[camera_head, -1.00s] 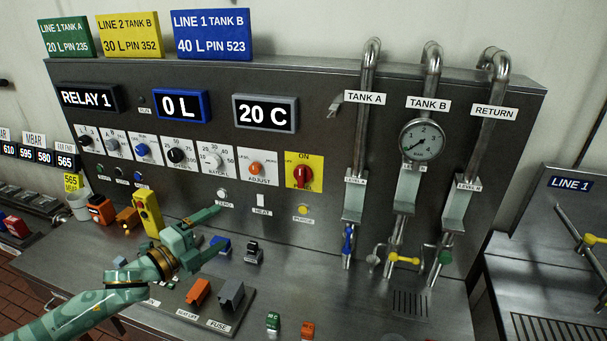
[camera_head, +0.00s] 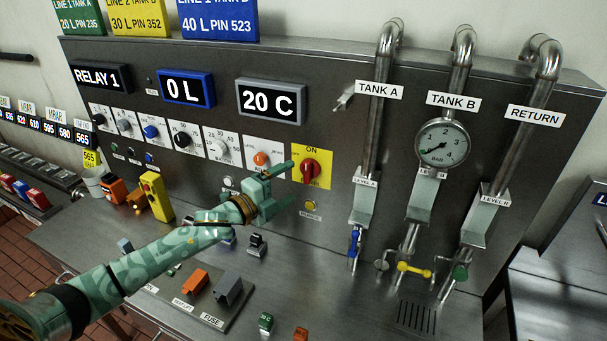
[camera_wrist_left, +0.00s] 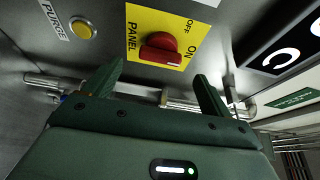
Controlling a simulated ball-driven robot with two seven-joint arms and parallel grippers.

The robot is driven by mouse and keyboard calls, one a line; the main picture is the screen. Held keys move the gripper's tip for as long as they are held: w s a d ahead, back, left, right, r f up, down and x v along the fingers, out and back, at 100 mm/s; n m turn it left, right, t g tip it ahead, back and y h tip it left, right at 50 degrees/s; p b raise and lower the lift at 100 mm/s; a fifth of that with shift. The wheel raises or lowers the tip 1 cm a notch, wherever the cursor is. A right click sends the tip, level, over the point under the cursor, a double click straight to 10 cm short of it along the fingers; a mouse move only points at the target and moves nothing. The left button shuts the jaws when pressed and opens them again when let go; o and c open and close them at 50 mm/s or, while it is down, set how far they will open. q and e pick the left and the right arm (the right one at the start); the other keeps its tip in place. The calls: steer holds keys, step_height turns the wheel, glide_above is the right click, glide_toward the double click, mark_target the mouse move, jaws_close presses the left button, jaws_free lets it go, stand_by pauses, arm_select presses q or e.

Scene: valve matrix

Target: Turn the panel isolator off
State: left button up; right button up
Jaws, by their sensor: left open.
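The panel isolator is a red rotary knob (camera_head: 310,170) on a yellow plate marked ON at its top. In the left wrist view the knob (camera_wrist_left: 160,48) shows with the words ON, OFF and PANEL around it; a pale mark on its edge lies near the ON side. My left gripper (camera_head: 287,184) is open and empty, just left of and in front of the plate. In the left wrist view its two green fingers (camera_wrist_left: 160,72) stand apart below the knob, not around it. My right gripper is not in view.
A yellow purge button (camera_head: 311,205) sits below the isolator and an orange adjust knob (camera_head: 261,159) to its left. The Tank A pipe (camera_head: 376,130) with a blue-handled valve (camera_head: 354,243) stands to the right. Fuse blocks (camera_head: 228,289) are on the bench below.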

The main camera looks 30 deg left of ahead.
mark_target(305, 175)
arm_select(q)
steer(key=x, duration=0.6)
steer(key=shift+d, duration=0.1)
steer(key=c, duration=1)
